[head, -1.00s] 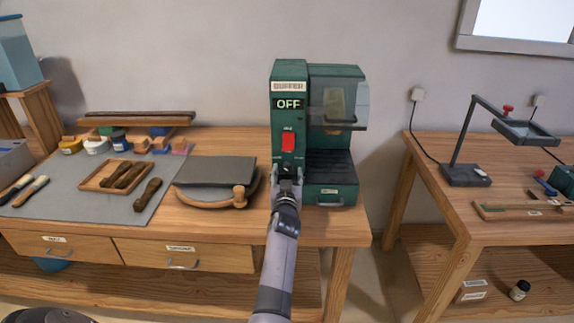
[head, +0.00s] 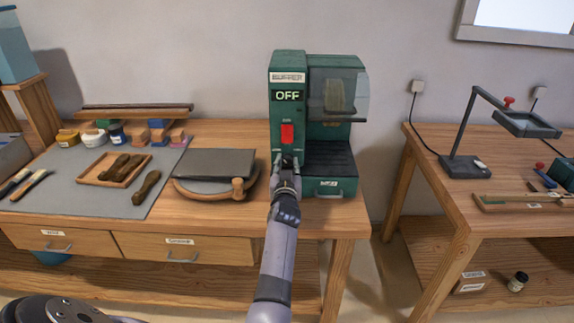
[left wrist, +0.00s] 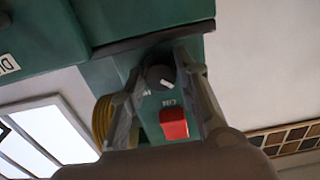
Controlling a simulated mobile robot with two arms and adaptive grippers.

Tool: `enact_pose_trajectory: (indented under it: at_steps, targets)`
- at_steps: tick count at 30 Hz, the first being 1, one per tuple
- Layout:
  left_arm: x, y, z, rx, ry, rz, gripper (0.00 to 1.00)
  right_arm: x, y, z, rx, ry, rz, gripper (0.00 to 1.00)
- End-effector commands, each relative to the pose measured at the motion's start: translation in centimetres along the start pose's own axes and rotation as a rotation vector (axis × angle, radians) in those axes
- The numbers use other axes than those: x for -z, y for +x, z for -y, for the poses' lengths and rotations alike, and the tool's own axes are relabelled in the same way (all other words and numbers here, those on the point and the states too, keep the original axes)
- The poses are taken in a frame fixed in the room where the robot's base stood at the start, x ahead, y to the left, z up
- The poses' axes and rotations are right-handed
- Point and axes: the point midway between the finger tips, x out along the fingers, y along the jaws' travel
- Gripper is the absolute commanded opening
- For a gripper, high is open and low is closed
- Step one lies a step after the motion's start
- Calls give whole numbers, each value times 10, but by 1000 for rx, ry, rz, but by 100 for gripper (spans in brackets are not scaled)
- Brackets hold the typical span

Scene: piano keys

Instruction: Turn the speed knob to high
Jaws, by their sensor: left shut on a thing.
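The green buffer machine (head: 289,75) stands at the right end of the workbench. Its sign (head: 287,96) reads OFF, with a red switch (head: 287,134) below. The dark round speed knob (left wrist: 160,77), with a white pointer mark, sits on the front below the switch and shows in the left wrist view. My left gripper (head: 287,160) is at the machine's lower front, its two fingers on either side of the knob and shut on it. In the head view the gripper mostly hides the knob. The red switch (left wrist: 173,123) shows between the fingers. My right gripper is not in view.
A clear guard (head: 352,97) and a drawer (head: 329,187) are on the machine's right half. A second bench (head: 440,185) stands right, across a gap.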

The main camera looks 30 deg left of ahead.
Motion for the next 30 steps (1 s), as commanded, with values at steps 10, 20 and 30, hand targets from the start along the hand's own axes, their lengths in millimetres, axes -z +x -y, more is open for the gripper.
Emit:
enact_pose_trajectory:
  at_steps: [10,20,30]
  targets:
    - [0,0,0,0,9,-1,1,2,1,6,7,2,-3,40]
    - [0,0,1,0,149,-3,1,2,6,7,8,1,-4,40]
    - [0,0,0,0,454,-3,1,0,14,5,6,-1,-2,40]
